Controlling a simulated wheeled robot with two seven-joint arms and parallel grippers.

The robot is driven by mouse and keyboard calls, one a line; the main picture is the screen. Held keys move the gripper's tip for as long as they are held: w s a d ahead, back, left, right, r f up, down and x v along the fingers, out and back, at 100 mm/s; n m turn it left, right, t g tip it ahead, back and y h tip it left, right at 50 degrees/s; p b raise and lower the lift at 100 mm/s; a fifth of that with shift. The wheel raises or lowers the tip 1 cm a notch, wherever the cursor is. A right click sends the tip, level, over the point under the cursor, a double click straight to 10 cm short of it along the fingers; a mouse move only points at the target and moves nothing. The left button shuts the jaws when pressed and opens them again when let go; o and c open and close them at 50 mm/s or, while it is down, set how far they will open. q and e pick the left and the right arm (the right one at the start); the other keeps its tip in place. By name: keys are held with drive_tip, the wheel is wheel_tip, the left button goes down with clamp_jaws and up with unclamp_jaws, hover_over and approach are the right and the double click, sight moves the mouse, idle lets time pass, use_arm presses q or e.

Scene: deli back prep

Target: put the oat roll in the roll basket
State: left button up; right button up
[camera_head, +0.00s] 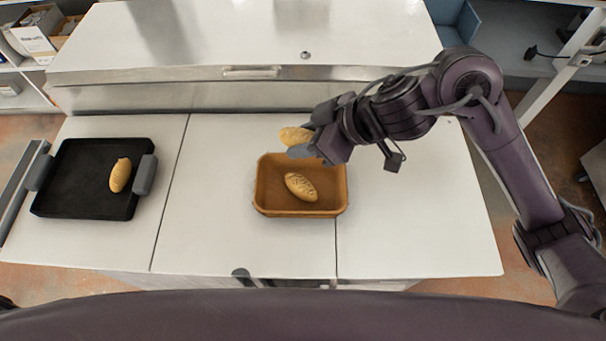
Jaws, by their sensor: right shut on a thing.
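An orange-brown basket (264,200) stands on the white counter near the middle. One scored, oval roll (301,186) lies inside it. My right gripper (302,143) is above the basket's back rim, shut on a golden roll (292,136); the gripper hides part of this roll. Another roll (120,175) lies on a black tray (75,180) at the left. The frame does not make clear which roll is the oat roll. My left gripper is not in view.
The black tray has grey handles at both ends. A steel-fronted unit (180,95) runs along the back of the counter. The counter (215,190) between tray and basket is clear, as is its right part.

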hover_over(302, 183)
wheel_tip(302, 183, down, 5)
wheel_tip(302, 183, down, 3)
drive_tip(key=shift+a+r+b, duration=0.1)
drive_tip(key=shift+r+b, duration=0.1)
drive_tip(key=shift+b, duration=0.1)
drive_tip(key=shift+f, duration=0.2)
wheel_tip(302, 183, down, 3)
drive_tip(key=shift+f, duration=0.6)
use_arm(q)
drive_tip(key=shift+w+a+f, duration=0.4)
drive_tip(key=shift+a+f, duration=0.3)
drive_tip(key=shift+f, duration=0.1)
use_arm(e)
drive_tip(key=shift+f, duration=0.1)
